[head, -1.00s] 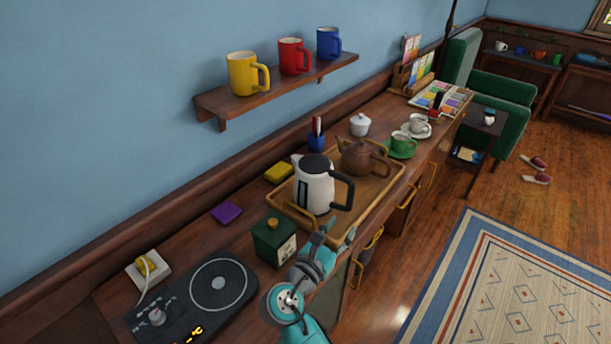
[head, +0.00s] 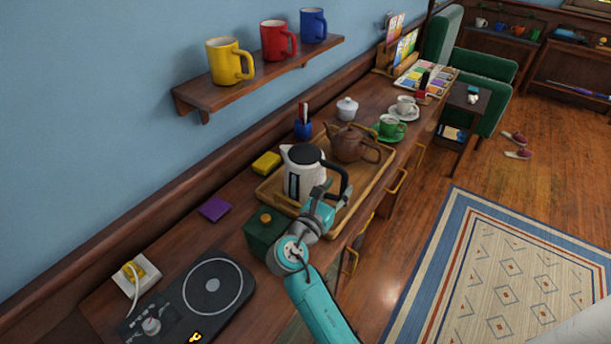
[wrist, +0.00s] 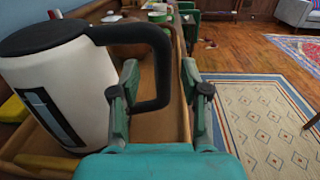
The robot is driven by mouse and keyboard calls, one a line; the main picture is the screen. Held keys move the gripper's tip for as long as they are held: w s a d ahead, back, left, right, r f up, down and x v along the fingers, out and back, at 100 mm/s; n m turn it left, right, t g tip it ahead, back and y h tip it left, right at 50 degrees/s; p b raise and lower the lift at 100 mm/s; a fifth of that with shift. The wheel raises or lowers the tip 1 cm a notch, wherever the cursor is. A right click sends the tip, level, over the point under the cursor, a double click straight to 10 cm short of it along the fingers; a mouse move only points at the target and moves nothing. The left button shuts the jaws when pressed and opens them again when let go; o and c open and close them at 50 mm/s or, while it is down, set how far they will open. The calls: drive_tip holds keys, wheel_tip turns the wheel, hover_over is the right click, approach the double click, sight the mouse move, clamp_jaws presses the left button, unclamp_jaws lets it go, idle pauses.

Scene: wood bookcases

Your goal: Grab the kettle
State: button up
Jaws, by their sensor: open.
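The kettle (head: 301,176) is white with a black lid and a black handle, and stands upright on a wooden tray (head: 268,193). In the wrist view the kettle (wrist: 62,85) fills the left side, with its handle (wrist: 160,65) reaching right. My gripper (head: 328,198) is open at the handle side of the kettle. In the wrist view the fingers of my gripper (wrist: 162,88) lie on both sides of the handle's outer part, which appears between them. I cannot tell whether either finger touches it.
A brown teapot (head: 348,145) stands behind the kettle on the tray. A green box (head: 262,232) stands close to my arm at the tray's near end. A yellow sponge (head: 266,163) and purple pad (head: 214,209) lie along the wall. A hot plate (head: 212,285) is at lower left.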

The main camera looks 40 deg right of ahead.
sight(343, 183)
drive_tip(key=shift+x, duration=2)
drive_tip(key=shift+s, duration=0.15)
clamp_jaws()
drive_tip(key=shift+r, duration=0.1)
